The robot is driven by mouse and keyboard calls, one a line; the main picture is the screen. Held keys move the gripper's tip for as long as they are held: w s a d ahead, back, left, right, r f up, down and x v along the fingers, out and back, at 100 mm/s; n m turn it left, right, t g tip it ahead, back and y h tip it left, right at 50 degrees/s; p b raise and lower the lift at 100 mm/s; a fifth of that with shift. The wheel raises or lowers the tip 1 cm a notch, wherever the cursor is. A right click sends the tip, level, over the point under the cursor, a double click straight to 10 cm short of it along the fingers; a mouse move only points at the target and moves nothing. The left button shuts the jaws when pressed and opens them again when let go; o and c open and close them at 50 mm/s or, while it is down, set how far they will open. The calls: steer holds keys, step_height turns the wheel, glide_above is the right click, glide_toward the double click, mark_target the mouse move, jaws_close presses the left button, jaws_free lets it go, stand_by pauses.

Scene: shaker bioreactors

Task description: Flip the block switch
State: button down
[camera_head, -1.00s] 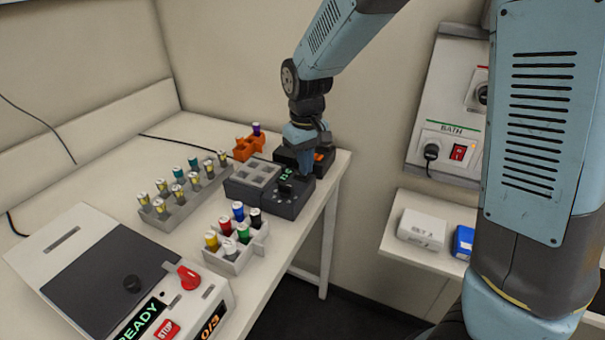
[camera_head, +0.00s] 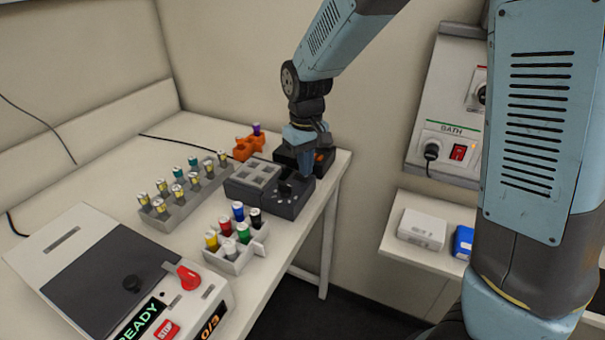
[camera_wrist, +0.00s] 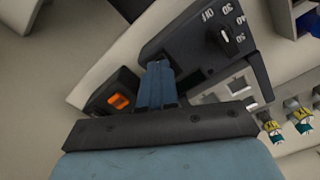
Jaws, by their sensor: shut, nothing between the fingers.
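The dark grey heating block (camera_head: 285,205) stands near the table's right end, with a black dial (camera_head: 284,188) and an empty light grey rack part on its left. In the wrist view its dial (camera_wrist: 228,38) has OFF and number marks. A black box with an orange rocker switch (camera_head: 319,157) sits right behind the block; the orange rocker also shows in the wrist view (camera_wrist: 118,101). My gripper (camera_head: 304,172) is shut and empty, pointing down at the block's back edge, beside the black box. In the wrist view the blue fingers (camera_wrist: 158,82) hide what lies under them; contact cannot be told.
A rack of coloured vials (camera_head: 232,258), a long rack of yellow- and teal-topped vials (camera_head: 180,207) and an orange holder (camera_head: 243,150) stand nearby. The READY machine (camera_head: 100,270) is front left. A BATH panel (camera_head: 447,150) hangs on the wall at right.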

steer(key=shift+r, duration=3.15)
steer(key=s+d+r+m+t+y, duration=0.1)
steer(key=s+d+r+m, duration=0.1)
steer(key=d+r, duration=0.35)
steer(key=s+d+r+m+t, duration=0.1)
steer(key=s+d+r, duration=0.2)
steer(key=d, duration=0.6)
steer(key=s+d+r+m+t+h, duration=0.1)
steer(key=s+d+r+m+t, duration=0.2)
steer(key=s+d, duration=0.8)
steer(key=shift+s+d+m+t, duration=0.25)
steer(key=shift+s+m+t, duration=0.05)
steer(key=shift+s+m, duration=0.35)
